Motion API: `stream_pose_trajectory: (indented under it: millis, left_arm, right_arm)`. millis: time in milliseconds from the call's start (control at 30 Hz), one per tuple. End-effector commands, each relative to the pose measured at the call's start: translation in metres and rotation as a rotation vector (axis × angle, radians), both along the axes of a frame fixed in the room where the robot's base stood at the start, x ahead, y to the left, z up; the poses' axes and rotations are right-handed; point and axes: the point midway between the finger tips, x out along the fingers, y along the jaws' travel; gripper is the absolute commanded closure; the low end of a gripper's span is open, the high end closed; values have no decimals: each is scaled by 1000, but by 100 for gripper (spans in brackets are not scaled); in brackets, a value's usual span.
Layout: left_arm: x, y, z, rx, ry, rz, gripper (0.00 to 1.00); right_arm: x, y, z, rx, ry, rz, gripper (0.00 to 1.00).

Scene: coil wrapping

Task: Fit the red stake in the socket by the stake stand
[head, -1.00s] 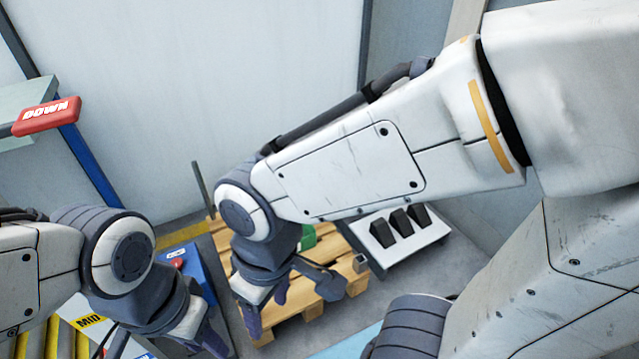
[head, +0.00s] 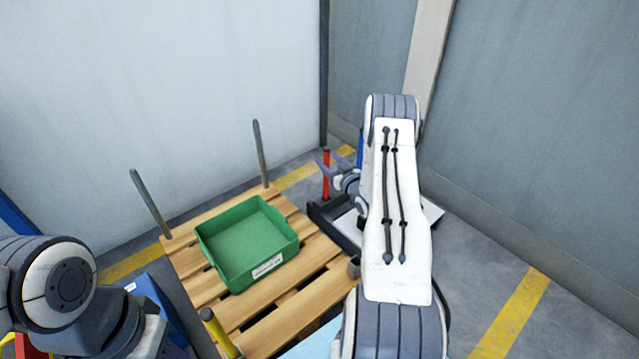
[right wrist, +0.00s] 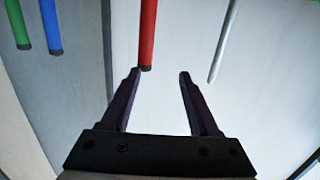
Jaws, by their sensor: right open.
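The red stake (head: 326,176) stands upright by the dark stake stand (head: 333,226), beyond the pallet in the head view. My right gripper (head: 328,166) is open and close to it, with the fingers pointing toward the wall. In the right wrist view the red stake (right wrist: 147,35) ends just above the left fingertip of my open, empty gripper (right wrist: 160,76); I cannot tell whether they touch. A small grey socket (head: 354,267) is at the pallet's right corner, near the stand. My right arm hides part of the stand. My left gripper's fingers are out of view.
The wooden pallet (head: 290,312) carries a green crate (head: 245,243). Grey posts (head: 150,203) and (head: 261,153) rise at its far corners, and a yellow post (head: 215,328) stands at its near side. A blue stake (head: 361,148) is beside the red one. Walls close off the back.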

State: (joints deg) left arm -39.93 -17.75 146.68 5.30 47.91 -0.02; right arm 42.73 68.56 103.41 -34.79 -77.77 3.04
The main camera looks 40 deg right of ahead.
Motion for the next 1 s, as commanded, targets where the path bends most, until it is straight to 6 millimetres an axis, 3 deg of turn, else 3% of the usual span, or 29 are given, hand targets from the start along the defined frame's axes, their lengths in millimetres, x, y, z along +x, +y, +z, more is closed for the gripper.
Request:
stream_pose_trajectory:
  millis: [33,100,200,433,667,1000]
  left_arm:
    - [0,0,-5,0,0,0,64]
    - [0,0,-7,0,0,0,64]
    - [0,0,-13,0,0,0,64]
    - [0,0,-32,0,0,0,64]
    - [0,0,-41,0,0,0,64]
    - [0,0,-76,0,0,0,64]
  right_arm:
    - [-11,-12,-12,6,-34,-17,38]
    - [-20,-20,-17,9,-71,-26,38]
    - [-20,-25,-21,9,-100,-30,38]
    - [15,-28,-21,7,-104,-27,38]
    - [32,-31,-18,9,-103,-29,38]
    - [72,-35,-15,9,-103,-32,38]
